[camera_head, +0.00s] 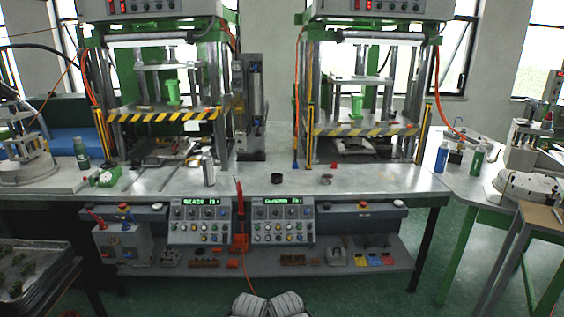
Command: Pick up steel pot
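A small silver upright cylinder (208,169) stands on the steel workbench (235,181), in front of the left press. It is the most pot-like steel thing in view, but it is too small to be sure that it is the steel pot. A short dark round cup or ring (277,179) sits farther right on the bench near its front edge. Neither of my grippers can be made out. Pale ribbed parts at the bottom centre look like my own body.
Two green-framed presses with striped guards, the left press (165,116) and right press (365,131), stand on the bench. A green-and-white device (105,176) and dark bottle (81,153) are at left. Control panels (283,220) line the bench front. A side table (480,186) is at right.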

